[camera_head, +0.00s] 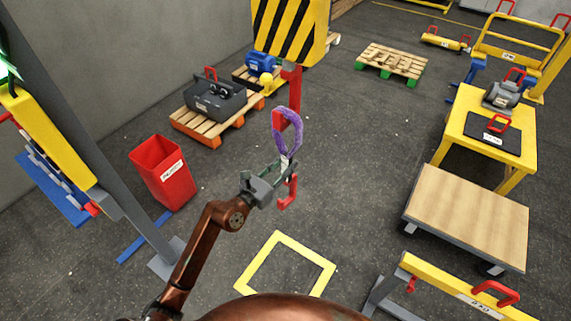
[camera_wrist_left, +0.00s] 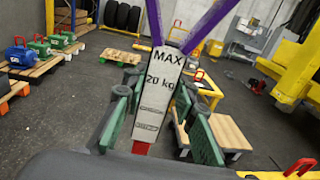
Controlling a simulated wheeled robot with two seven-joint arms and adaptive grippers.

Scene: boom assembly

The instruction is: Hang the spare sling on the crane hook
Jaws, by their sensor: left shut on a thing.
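The spare sling has a purple loop (camera_head: 276,133), a pale tag marked MAX 20 kg and a red end piece (camera_head: 289,192) below. My left gripper (camera_head: 279,180) is shut on it at the tag. In the left wrist view the tag (camera_wrist_left: 157,85) stands upright between the green finger pads, with purple straps (camera_wrist_left: 203,28) spreading upward. The red crane hook (camera_head: 291,76) hangs under a black-and-yellow striped block (camera_head: 290,28). The loop overlaps the hook's lower part in the head view; I cannot tell whether it is around it. My right gripper is out of view.
A red bin (camera_head: 164,172) stands at left. A pallet with a dark grey toolbox (camera_head: 215,98) is behind. A wooden-topped cart (camera_head: 468,216) and a yellow table (camera_head: 477,137) stand at right. A yellow square outline (camera_head: 318,285) marks the floor in front.

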